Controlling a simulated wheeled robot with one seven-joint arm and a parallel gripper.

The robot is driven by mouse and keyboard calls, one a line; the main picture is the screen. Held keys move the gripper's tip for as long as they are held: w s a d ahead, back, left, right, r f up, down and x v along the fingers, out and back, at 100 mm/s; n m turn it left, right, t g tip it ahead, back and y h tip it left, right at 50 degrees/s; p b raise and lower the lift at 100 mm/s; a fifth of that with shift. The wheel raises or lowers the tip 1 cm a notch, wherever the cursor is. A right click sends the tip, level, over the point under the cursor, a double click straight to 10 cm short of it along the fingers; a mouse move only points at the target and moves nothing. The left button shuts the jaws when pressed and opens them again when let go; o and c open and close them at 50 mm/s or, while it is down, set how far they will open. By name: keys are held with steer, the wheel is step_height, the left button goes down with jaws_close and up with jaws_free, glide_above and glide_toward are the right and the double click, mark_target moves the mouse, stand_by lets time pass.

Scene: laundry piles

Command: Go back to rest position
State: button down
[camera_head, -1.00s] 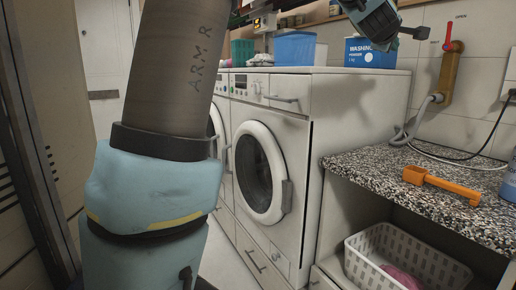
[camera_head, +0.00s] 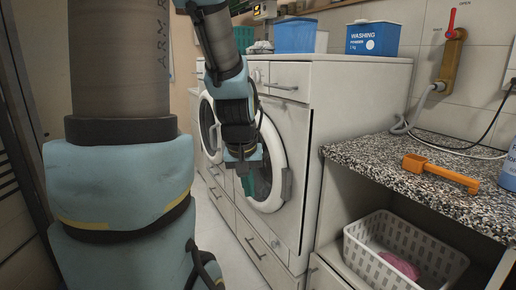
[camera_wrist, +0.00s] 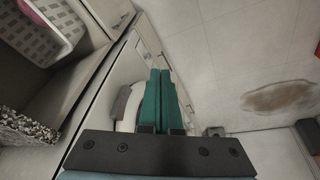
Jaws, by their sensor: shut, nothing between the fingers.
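My gripper (camera_head: 243,172) hangs pointing down in front of the near washing machine (camera_head: 303,135), over part of its round door. In the wrist view my gripper's green fingers (camera_wrist: 157,100) lie side by side, shut, with nothing between them. My arm reaches down from the top of the head view. The wrist view looks down past the fingers at the machine's front and the floor.
A speckled counter (camera_head: 455,200) stands at the right with an orange scoop (camera_head: 440,173) on it. Below is a light basket (camera_head: 365,252) with a pink cloth (camera_head: 400,264). A blue washing powder box (camera_head: 373,38) and a blue bin (camera_head: 295,36) sit on the machine. A brownish patch (camera_wrist: 278,96) marks the floor.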

steer(key=s+a+f+g, duration=0.1)
steer(key=s+a+f, duration=0.25)
steer(key=s, duration=0.25)
steer(key=w+d+p+v, duration=0.1)
steer(key=w+p+v, duration=0.1)
steer(key=p+v, duration=1.1)
steer(key=shift+a+r+m+g+y, duration=0.3)
steer(key=shift+a+r+m+y, duration=0.1)
steer(key=shift+r, duration=0.15)
steer(key=shift+w, duration=0.15)
